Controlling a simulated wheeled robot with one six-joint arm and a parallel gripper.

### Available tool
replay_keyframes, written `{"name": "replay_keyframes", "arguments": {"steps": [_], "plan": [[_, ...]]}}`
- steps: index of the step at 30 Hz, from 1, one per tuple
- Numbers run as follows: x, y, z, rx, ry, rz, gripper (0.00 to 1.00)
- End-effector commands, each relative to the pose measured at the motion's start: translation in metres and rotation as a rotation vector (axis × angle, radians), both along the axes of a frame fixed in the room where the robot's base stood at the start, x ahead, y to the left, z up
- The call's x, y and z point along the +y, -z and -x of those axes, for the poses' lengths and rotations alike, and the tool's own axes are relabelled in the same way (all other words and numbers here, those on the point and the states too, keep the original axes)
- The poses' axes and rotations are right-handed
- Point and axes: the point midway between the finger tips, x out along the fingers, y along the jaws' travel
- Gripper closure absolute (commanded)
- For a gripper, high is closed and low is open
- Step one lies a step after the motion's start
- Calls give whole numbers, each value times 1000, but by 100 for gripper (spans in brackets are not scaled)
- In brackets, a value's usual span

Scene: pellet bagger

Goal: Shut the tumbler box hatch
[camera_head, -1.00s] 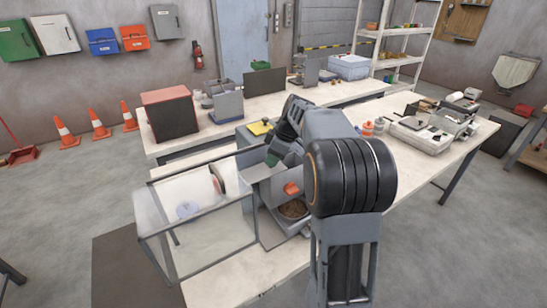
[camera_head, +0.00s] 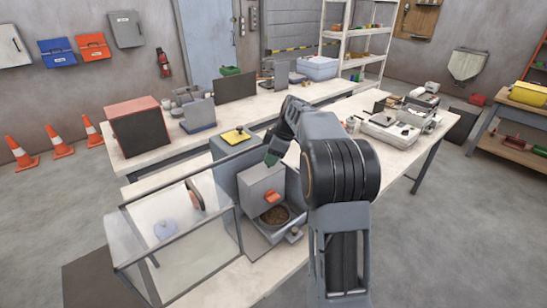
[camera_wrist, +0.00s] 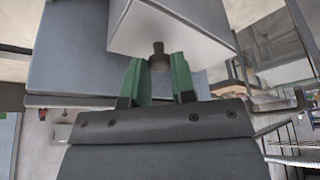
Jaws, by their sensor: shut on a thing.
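My gripper (camera_head: 270,158), with green fingers, reaches down to the top of a small grey box (camera_head: 261,184) with an orange part on its front. In the wrist view the green fingers (camera_wrist: 160,78) are shut on a dark knob (camera_wrist: 158,50) on the pale face of that box (camera_wrist: 180,28). The box is at the front of a larger grey machine (camera_head: 228,170), above a round bowl (camera_head: 275,216) of brown material. A clear framed box (camera_head: 185,245) stands to the left, with a disc inside. I cannot tell for certain which panel is the hatch.
A yellow-topped part (camera_head: 236,136) is behind my gripper. A red-topped dark box (camera_head: 137,125) stands on the rear worktop (camera_head: 250,104). Other equipment (camera_head: 392,126) occupies the right-hand bench.

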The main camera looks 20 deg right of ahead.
Motion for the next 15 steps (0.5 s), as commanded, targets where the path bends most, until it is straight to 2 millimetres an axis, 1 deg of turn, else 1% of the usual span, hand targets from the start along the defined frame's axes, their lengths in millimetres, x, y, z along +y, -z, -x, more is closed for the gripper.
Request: {"name": "replay_keyframes", "arguments": {"steps": [2,3,10,15], "plan": [[-2,-2,0,-6,3,4,100],[-3,-2,0,-7,4,4,73],[-3,-1,0,-5,5,3,51],[-2,-1,0,-3,4,2,50]]}}
